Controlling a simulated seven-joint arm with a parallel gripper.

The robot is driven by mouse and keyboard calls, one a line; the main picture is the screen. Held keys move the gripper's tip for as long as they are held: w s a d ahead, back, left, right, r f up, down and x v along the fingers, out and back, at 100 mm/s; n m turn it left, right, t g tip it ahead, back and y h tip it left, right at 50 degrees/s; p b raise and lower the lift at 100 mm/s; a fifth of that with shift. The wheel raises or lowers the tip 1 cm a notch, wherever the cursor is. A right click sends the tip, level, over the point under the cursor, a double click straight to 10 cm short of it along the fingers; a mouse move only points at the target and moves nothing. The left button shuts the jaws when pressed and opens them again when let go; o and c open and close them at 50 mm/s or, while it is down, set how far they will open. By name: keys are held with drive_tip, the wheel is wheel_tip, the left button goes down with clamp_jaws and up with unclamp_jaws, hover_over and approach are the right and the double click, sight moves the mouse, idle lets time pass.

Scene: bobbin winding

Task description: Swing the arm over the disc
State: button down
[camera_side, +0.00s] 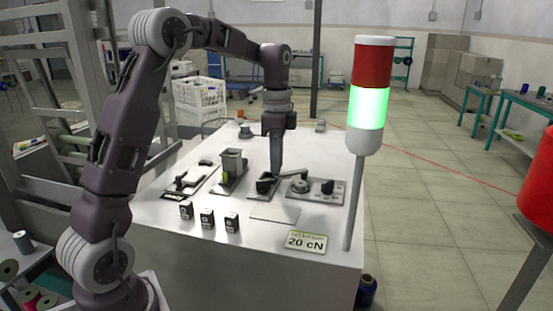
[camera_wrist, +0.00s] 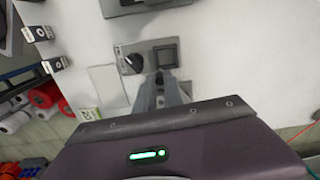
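In the side view a round grey disc (camera_side: 300,186) lies on a flat plate right of centre on the white bench. A thin dark bar (camera_side: 289,174) reaches from near my fingertips toward the disc; where it ends is too small to tell. My gripper (camera_side: 276,172) points down just left of the disc, above a small plate with a black knob (camera_side: 264,185). In the wrist view my gripper (camera_wrist: 166,76) is beside that plate's black knob (camera_wrist: 130,62) and a dark square (camera_wrist: 165,54). The disc is hidden there. Whether the fingers hold anything is unclear.
Another black knob (camera_side: 327,187) is right of the disc. A grey upright fixture (camera_side: 232,163) is to the left. Three small dark boxes and a "20 cN" card (camera_side: 305,241) line the front. A signal tower (camera_side: 370,95) glows green at the right.

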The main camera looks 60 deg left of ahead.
drive_tip(key=shift+s+d, duration=0.15)
drive_tip(key=shift+d, duration=0.85)
drive_tip(key=shift+d, duration=0.8)
